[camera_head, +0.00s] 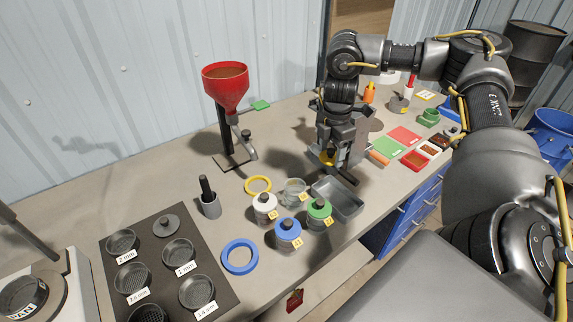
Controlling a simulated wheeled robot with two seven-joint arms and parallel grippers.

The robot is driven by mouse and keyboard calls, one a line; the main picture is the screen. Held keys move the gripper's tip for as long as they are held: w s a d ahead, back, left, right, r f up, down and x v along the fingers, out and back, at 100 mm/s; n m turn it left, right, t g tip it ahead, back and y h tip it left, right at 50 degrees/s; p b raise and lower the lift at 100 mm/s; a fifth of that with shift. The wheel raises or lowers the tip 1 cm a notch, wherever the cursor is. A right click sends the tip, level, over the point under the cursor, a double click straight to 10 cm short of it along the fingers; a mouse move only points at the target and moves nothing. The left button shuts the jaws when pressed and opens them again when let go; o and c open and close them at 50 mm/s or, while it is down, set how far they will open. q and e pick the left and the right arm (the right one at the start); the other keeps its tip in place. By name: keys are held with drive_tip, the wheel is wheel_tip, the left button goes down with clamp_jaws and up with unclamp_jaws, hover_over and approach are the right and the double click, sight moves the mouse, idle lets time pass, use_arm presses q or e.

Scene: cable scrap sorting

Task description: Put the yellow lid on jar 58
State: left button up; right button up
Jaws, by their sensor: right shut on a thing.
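My right gripper (328,166) points down over the bench, shut on the yellow lid (327,157), which is partly hidden by the fingers. It is above and to the right of the jars, near the far end of a metal tray. A clear jar without a lid (292,191) stands at the back of the jar group, to the left of the gripper; its yellow label is too small to read surely. Around it stand jars with a white lid (265,202), a blue lid (287,227) and a green lid (319,206). My left gripper is not in view.
The metal tray (349,206) lies right of the jars. A yellow ring (247,188) and a blue ring (226,266) lie to the left. A red funnel (226,90) on a stand rises behind. Sieves lie on a dark mat (205,237) at front left.

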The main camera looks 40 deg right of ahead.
drive_tip(key=shift+s+r+n, duration=0.1)
drive_tip(key=shift+s+n, duration=0.1)
drive_tip(key=shift+n, duration=0.7)
drive_tip(key=shift+w+a, duration=0.1)
drive_tip(key=shift+w, duration=0.2)
drive_tip(key=b, duration=0.1)
approach(294, 170)
drive_tip(key=s+r, duration=0.2)
drive_tip(key=s, duration=0.2)
drive_tip(key=w+f, duration=0.1)
drive_tip(key=f, duration=0.1)
drive_tip(key=w+f+p, duration=0.1)
drive_tip(key=shift+w+f, duration=0.85)
drive_tip(key=shift+f, duration=0.1)
drive_tip(key=f+p, duration=0.2)
drive_tip(key=shift+w+a+f, duration=0.1)
drive_tip(key=shift+w+f, duration=0.15)
drive_tip(key=shift+f, duration=0.35)
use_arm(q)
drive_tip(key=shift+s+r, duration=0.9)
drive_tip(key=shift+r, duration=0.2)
